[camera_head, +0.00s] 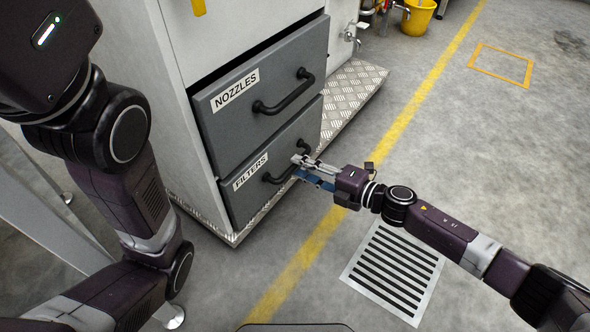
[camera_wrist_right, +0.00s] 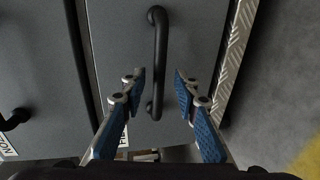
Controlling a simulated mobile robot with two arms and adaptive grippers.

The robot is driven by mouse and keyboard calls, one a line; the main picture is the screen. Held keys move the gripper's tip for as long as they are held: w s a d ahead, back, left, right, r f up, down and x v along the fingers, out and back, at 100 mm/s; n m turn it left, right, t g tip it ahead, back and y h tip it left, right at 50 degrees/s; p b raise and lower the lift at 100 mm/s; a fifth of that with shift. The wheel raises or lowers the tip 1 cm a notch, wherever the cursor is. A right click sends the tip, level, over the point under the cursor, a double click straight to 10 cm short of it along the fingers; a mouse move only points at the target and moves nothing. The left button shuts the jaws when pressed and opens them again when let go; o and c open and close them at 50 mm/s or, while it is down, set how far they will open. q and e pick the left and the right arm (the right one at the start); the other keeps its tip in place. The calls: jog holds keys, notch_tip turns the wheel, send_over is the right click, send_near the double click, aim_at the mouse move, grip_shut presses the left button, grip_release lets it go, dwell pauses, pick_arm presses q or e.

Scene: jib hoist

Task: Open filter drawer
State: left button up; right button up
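The filter drawer (camera_head: 240,198) is the lower grey drawer, with a "FILTERS" label (camera_head: 250,171). Its front looks flush with the cabinet. Its black bar handle (camera_head: 278,177) is partly hidden by my right gripper (camera_head: 300,168). In the right wrist view the filter drawer's handle (camera_wrist_right: 158,60) runs up and down between the two open fingers of my right gripper (camera_wrist_right: 160,78). The fingers stand apart on either side of the bar, with gaps showing. My left arm hangs at the left of the head view, and its gripper is out of view.
The "NOZZLES" drawer (camera_head: 265,95) with its own handle (camera_head: 285,93) sits directly above. A metal tread-plate ledge (camera_head: 350,90) runs along the cabinet's base. A floor grate (camera_head: 395,270) lies below my right arm. Open floor extends to the right.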

jog(key=shift+b+x, duration=0.45)
jog(key=shift+x, duration=0.95)
grip_shut()
